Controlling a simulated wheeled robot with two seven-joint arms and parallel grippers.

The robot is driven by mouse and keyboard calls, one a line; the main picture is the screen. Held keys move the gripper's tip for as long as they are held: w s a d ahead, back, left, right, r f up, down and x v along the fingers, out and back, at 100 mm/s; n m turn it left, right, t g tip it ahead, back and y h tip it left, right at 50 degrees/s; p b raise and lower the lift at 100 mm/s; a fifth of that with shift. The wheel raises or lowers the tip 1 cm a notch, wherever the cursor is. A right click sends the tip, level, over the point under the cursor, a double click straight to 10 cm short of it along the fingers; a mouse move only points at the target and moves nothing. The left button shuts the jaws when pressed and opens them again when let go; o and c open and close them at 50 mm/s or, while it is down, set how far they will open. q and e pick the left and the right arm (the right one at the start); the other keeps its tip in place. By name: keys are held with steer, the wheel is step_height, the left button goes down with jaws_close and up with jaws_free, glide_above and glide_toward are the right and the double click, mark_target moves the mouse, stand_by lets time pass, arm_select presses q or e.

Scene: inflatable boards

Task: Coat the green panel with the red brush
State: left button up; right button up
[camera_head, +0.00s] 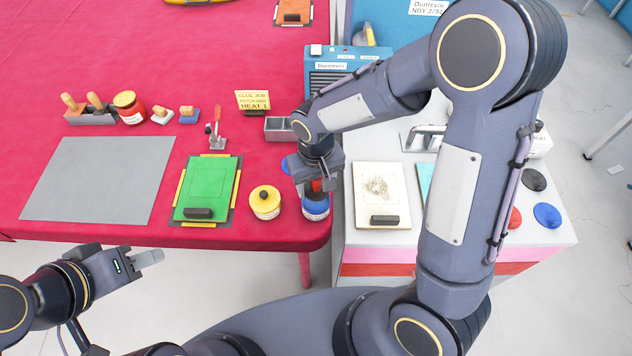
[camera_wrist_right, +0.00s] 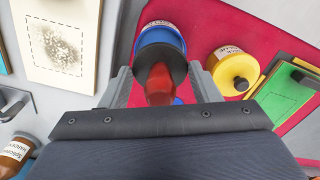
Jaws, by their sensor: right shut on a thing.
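The green panel (camera_head: 207,182) lies flat on the red table, with a dark block on its near edge. Part of it shows at the right of the right wrist view (camera_wrist_right: 285,97). My right gripper (camera_head: 318,182) is over a blue pot (camera_head: 316,208) at the table's right corner. I cannot tell how deep the bristles are. My left gripper (camera_head: 148,257) hangs in front of the table, away from the objects; its finger gap is unclear.
A yellow-lidded jar (camera_head: 265,203) stands between the panel and the blue pot. A grey mat (camera_head: 98,180) lies left of the panel. A toggle clamp (camera_head: 216,136) stands behind it. A framed cream board (camera_head: 381,195) lies on the white bench to the right.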

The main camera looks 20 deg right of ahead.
steer(key=shift+r+p, duration=1.7)
steer(key=shift+r, duration=0.95)
steer(key=shift+w+f, duration=0.1)
steer(key=shift+f, duration=0.05)
